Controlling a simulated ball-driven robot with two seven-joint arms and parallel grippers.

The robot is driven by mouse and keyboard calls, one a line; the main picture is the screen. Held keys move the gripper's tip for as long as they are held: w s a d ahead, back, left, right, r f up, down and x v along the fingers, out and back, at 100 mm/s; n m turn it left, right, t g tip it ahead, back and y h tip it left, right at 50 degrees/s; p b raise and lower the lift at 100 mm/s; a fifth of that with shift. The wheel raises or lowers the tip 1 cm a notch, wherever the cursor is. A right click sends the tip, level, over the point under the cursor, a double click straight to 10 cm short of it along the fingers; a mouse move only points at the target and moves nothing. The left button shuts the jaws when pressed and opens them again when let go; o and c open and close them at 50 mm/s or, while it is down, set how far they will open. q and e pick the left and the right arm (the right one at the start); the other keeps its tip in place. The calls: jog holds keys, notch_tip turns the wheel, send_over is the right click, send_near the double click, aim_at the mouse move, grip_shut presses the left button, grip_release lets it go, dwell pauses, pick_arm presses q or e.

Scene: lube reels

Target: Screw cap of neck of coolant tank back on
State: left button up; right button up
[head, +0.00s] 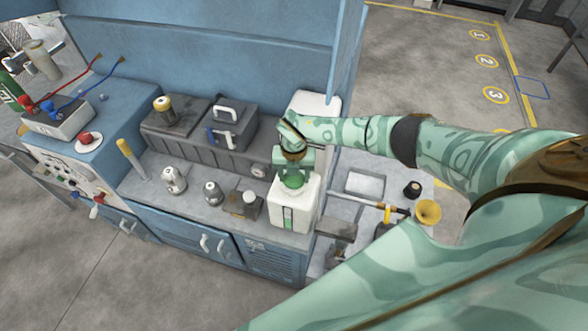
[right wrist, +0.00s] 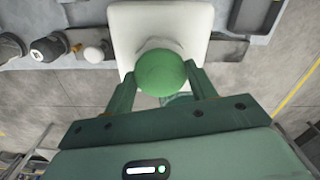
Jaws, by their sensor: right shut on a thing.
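The white coolant tank (head: 288,215) stands at the right end of the blue workbench, with a green level strip on its front. Its green cap (head: 292,182) is at the top of the tank, over the neck. My right gripper (head: 293,170) comes down from above and is shut on the cap. In the right wrist view the round green cap (right wrist: 162,73) sits between the two fingers, over the white tank (right wrist: 128,30). The neck is hidden under the cap, so I cannot tell how the threads sit. My left gripper is not in view.
Left of the tank on the bench are a small box with a white knob (head: 247,204) and grey fittings (head: 213,193). A dark grey engine block (head: 190,135) stands behind them. A brass funnel (head: 428,211) is at the right. Little free room surrounds the tank.

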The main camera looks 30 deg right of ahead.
jog(key=shift+m, duration=0.4)
jog(key=shift+m+p, duration=0.55)
jog(key=shift+m, duration=0.65)
jog(key=o, duration=1.5)
jog(key=shift+r, duration=0.1)
notch_tip(320, 180, up, 6)
jog(key=p, duration=0.5)
jog(key=shift+p, duration=0.4)
